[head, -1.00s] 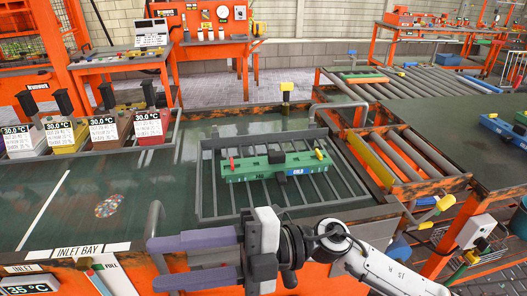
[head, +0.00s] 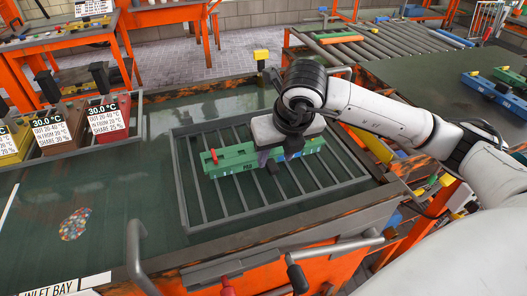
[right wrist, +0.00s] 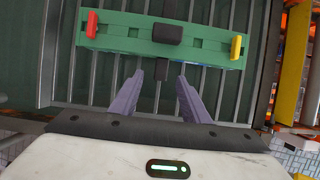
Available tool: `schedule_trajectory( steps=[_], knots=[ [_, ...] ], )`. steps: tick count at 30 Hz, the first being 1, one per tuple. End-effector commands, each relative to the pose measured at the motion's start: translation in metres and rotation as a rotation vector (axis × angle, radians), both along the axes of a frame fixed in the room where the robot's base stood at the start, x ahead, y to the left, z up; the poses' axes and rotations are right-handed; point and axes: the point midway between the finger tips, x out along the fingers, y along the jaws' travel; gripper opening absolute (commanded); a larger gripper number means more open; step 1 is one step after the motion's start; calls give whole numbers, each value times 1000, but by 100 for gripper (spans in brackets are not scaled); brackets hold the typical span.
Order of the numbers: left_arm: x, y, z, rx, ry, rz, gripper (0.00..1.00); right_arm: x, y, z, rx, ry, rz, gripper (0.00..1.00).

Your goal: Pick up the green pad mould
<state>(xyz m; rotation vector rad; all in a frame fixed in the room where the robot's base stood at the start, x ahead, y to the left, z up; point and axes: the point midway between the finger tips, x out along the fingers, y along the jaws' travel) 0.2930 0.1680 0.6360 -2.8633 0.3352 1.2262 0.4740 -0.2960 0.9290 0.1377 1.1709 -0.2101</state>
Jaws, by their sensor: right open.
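The green pad mould (head: 236,161) is a long green bar lying on a grey slatted rack on the bench. In the right wrist view the mould (right wrist: 125,34) shows a dark block (right wrist: 168,34) at its middle, a red tab at its left end and a yellow one at its right. My right gripper (head: 268,160) is over the middle of the mould in the head view and hides part of it. In the right wrist view its purple fingers (right wrist: 159,80) are apart and empty, pointing at the dark block, just short of it. My left gripper is not in view.
The slatted rack (head: 182,190) has a raised grey rim. Bins with temperature cards (head: 108,120) stand at the left. A roller conveyor (head: 400,45) is behind, and a blue mould (head: 492,92) lies on the right bench. A grey handle (head: 135,255) rises at the front.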

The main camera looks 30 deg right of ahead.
Motion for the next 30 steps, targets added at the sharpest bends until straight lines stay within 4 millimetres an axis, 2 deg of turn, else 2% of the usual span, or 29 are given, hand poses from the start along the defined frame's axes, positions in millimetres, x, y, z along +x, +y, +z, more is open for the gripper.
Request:
schedule_trajectory(
  steps=[12,20,27,28,30],
  knots=[
    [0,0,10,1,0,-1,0,21,-8,-45,2,3,0,42],
    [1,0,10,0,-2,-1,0,22,-8,-48,2,2,2,42],
    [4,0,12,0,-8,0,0,23,-8,-48,2,2,2,3],
    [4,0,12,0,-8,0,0,23,-8,-47,2,2,2,0],
    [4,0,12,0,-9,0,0,23,-8,-47,2,2,2,0]
  ],
)
